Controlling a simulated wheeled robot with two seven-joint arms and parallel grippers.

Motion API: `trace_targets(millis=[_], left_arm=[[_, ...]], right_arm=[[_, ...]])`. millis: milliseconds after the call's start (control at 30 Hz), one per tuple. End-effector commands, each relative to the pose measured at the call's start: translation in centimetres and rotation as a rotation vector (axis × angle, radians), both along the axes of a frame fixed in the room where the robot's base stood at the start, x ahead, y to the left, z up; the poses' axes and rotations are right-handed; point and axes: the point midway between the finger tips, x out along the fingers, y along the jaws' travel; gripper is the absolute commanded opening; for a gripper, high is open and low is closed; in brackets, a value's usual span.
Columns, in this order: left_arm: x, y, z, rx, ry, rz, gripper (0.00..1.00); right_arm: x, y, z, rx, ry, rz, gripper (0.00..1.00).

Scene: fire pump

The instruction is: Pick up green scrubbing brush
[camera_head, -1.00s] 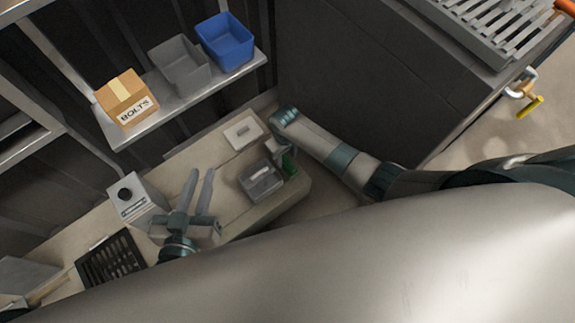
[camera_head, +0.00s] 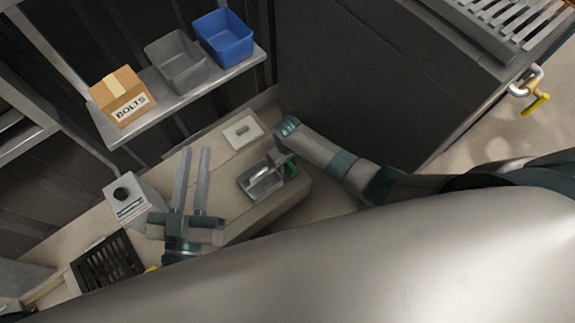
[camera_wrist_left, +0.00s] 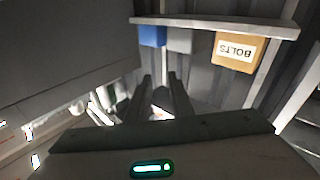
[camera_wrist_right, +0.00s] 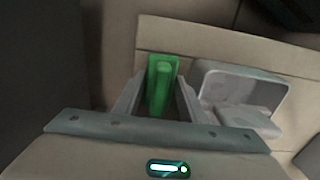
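The green scrubbing brush (camera_wrist_right: 161,82) is between the two fingers of my right gripper (camera_wrist_right: 158,95) in the right wrist view. The fingers stand apart, with a gap showing beside the brush, so the gripper looks open. In the head view only a small green part of the brush (camera_head: 291,168) shows at the bench end. My right gripper and arm partly hide it there. My left gripper (camera_head: 195,165) is empty, with its fingers apart, raised over the left part of the bench. It also shows in the left wrist view (camera_wrist_left: 160,88).
A grey handled holder (camera_head: 262,181) is close beside the brush on the bench (camera_head: 228,208). A pale lidded box (camera_head: 242,131), a control box (camera_head: 131,198) and a black grate (camera_head: 106,262) are also there. Above, a shelf holds a BOLTS box (camera_head: 122,97) and grey and blue bins (camera_head: 224,38).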

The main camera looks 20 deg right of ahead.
Motion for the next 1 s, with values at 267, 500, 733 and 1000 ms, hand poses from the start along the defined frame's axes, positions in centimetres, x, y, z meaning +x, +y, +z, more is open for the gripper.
trace_targets(millis=[267, 500, 733, 1000], left_arm=[[0.0, 0.0, 0.0, 0.000, 0.001, 0.000, 0.20], [0.1, 0.0, 0.0, 0.000, 0.000, 0.001, 0.20], [0.1, 0.0, 0.0, 0.001, 0.003, 0.001, 0.20], [0.3, 0.2, -1.6, 0.029, 0.087, -0.002, 0.20]], right_arm=[[0.0, 0.0, 0.0, 0.000, 0.000, 0.000, 0.33], [0.0, 0.0, 0.0, 0.000, 0.000, 0.000, 0.09], [0.0, 0.0, 0.1, 0.000, -0.001, 0.000, 0.09], [0.1, 0.0, 1.1, 0.000, -0.001, 0.000, 0.09]])
